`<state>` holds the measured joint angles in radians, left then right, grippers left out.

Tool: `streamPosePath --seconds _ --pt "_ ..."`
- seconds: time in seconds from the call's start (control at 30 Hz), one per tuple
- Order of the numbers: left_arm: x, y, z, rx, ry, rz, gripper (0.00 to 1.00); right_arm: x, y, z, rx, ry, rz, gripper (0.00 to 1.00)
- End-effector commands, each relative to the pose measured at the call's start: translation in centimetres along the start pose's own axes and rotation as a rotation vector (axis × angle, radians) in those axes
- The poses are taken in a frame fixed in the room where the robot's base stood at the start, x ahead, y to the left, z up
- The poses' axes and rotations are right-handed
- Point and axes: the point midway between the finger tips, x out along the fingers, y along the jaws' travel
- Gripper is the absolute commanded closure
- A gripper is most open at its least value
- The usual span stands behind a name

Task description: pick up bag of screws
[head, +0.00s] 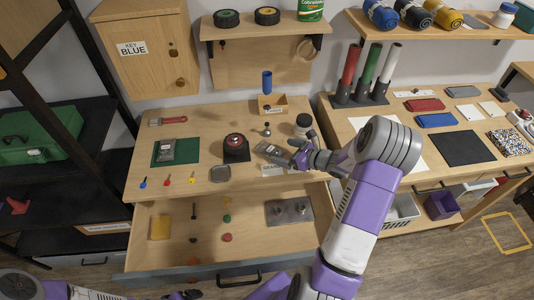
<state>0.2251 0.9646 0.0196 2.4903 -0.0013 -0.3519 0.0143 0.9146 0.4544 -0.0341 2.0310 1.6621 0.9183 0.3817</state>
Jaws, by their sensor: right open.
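My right gripper (284,156) is over the right part of the workbench (200,117), its arm coming up from the bottom of the picture. It is open. A small greyish packet (268,149), which looks like the bag of screws, lies on the bench at its fingertips. At this size I cannot tell whether the fingers touch it or are around it. My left arm shows at the bottom left edge. A purple and dark part at the bottom edge looks like my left gripper (183,295), mostly cut off, its fingers not readable.
A dark-lidded jar (303,124) stands behind my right gripper. An open drawer (165,255) with small parts juts out below the bench.

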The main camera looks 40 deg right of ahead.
Motion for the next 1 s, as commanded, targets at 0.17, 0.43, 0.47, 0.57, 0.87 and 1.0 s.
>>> streamPosePath --seconds 0.17,0.43,0.47,0.57,0.87,1.0 --pt "0.3 -0.1 0.0 0.0 -0.001 0.0 0.07 1.9 0.1 -0.1 -0.001 -0.001 0.002 0.02" --pt "0.9 -0.3 0.0 0.0 0.0 0.0 0.07 4.8 0.4 -0.4 0.0 -0.001 0.003 0.02" --pt "1.1 -0.4 0.0 0.0 0.0 0.0 0.07 5.3 0.5 -0.5 0.001 0.0 0.003 0.02" --pt "1.2 -0.5 -0.1 0.0 0.0 0.0 0.07 6.8 0.5 -0.5 -0.001 -0.001 0.002 0.02" --pt "1.2 -0.5 0.0 0.0 0.0 0.0 0.07 7.3 0.4 -0.3 -0.001 0.0 0.0 0.05" --pt "1.2 -0.5 0.0 0.0 0.0 0.0 0.07 7.3 0.4 -0.3 -0.001 0.0 0.0 0.26"
